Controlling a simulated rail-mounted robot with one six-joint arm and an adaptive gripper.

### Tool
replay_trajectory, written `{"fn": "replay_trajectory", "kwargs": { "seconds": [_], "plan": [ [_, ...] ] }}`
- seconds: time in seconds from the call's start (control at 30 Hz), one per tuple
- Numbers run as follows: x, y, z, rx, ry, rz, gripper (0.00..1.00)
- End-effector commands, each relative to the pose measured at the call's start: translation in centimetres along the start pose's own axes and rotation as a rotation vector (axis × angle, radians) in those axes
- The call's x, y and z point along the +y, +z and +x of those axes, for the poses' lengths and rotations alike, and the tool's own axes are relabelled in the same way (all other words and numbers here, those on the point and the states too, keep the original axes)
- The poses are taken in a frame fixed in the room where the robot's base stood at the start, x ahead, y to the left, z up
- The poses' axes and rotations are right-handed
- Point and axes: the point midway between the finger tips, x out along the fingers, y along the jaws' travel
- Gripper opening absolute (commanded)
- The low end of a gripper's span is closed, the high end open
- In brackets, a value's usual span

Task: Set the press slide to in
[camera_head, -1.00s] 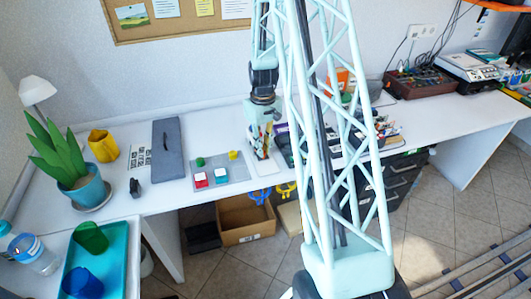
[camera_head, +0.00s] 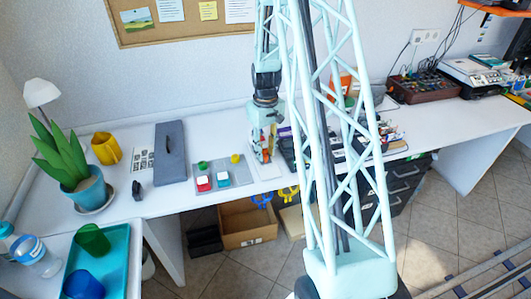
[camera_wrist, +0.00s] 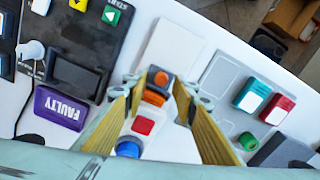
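My gripper (camera_wrist: 159,92) is open, with its two yellow-lined fingers apart. In the wrist view, a narrow white panel (camera_wrist: 164,133) lies below and between the fingers. It bears an orange part with a dark surround (camera_wrist: 160,79), an orange bar (camera_wrist: 153,98), a red square (camera_wrist: 143,126) and a round blue knob (camera_wrist: 128,149). I cannot tell for sure which part is the press slide; the orange part is between the fingertips. Whether the fingers touch it is unclear. In the head view, my gripper (camera_head: 263,152) is low over the table, and the panel is mostly hidden.
A grey plate (camera_head: 237,185) with red, teal, green and yellow pieces lies left of my gripper. A black control box (camera_wrist: 75,45) and a purple "FAULTY" label (camera_wrist: 59,109) lie on the other side. A blank pale plate (camera_wrist: 172,48) lies beyond the fingertips.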

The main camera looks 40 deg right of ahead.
Motion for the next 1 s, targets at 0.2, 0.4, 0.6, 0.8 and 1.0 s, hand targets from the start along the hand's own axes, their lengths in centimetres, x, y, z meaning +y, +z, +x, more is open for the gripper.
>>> {"fn": "replay_trajectory", "kwargs": {
  "seconds": [0.2,0.4,0.6,0.8,1.0],
  "plan": [
    [0.0,-0.1,-1.6,0.001,0.000,0.000,0.26],
    [0.0,-0.1,-3.8,0.002,0.001,0.000,0.26],
    [0.0,-0.1,-6.1,0.002,0.001,0.000,0.26],
    [0.0,-0.1,-8.5,0.002,0.001,0.000,0.26],
    [0.0,-0.1,-10.4,0.002,0.001,0.000,0.26]
  ]
}}
